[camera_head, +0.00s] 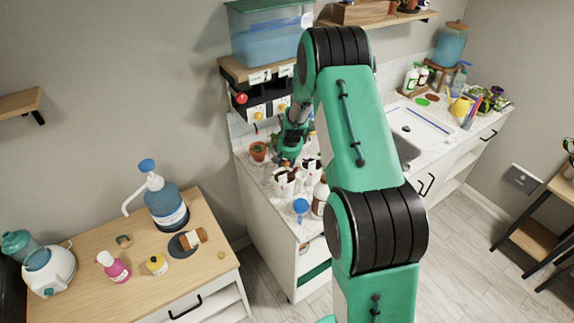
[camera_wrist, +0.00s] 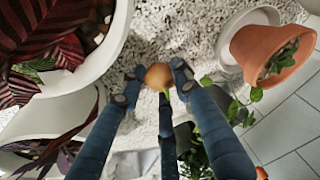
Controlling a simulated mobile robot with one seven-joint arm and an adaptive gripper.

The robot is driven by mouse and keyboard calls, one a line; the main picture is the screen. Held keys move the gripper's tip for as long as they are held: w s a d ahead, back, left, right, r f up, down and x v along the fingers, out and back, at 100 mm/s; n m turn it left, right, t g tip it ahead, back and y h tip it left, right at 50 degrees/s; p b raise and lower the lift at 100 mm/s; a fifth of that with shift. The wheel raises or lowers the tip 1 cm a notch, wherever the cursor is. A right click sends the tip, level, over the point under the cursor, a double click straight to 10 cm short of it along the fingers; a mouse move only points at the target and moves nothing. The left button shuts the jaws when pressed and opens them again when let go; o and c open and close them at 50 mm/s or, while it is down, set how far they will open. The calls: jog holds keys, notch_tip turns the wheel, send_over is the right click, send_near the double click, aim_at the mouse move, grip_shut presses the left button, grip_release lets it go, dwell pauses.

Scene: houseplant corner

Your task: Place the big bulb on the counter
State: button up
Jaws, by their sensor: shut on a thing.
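A round tan-brown bulb (camera_wrist: 158,76) shows in the wrist view between the fingertips of my gripper (camera_wrist: 156,88). My gripper is shut on it. Behind the bulb is the white speckled counter (camera_wrist: 205,62); I cannot tell whether the bulb touches it. In the head view my gripper (camera_head: 288,152) is low over the back left of the counter (camera_head: 259,187), between a terracotta pot and white pots. The bulb cannot be made out in the head view.
White pots (camera_wrist: 104,58) with dark red-leaved plants stand left in the wrist view. A terracotta pot (camera_wrist: 268,45) with green trailing leaves is at right. In the head view, bottles (camera_head: 320,197) stand near the counter's front. A wooden cabinet (camera_head: 115,277) stands left.

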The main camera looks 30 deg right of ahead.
jog(key=shift+f, duration=0.2)
jog(key=o, duration=1.1)
jog(key=v, duration=1.2)
jog(key=shift+p, duration=0.4)
jog(key=shift+r, duration=0.1)
